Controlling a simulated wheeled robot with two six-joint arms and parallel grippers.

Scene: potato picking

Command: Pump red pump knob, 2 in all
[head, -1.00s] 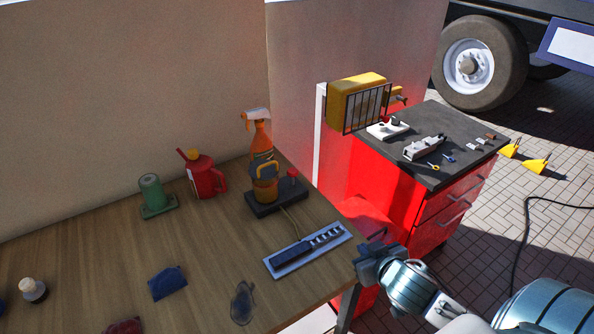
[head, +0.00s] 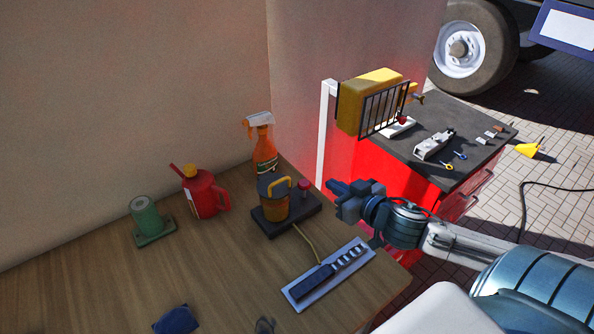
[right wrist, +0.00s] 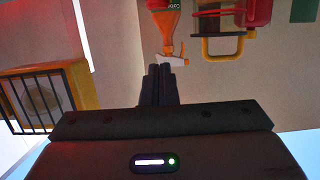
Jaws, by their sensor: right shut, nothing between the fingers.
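The red pump knob (head: 304,186) stands upright on the right part of a dark base plate (head: 312,207) on the wooden table. Beside it on the same plate is an orange pump body with a yellow handle (head: 280,185). My right gripper (head: 335,188) is shut and empty. It appears just right of the knob in the head view, with a gap between them. In the right wrist view the shut fingers (right wrist: 160,72) point toward the spray bottle, and the yellow handle (right wrist: 222,46) shows upside down at upper right. My left gripper is out of view.
An orange spray bottle (head: 264,150) stands behind the pump. A red jug (head: 204,192) and a green spool (head: 147,218) stand to its left. A grey tray (head: 330,275) lies in front. A yellow caged lamp (head: 375,102) is at the right, by the red cabinet (head: 380,172).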

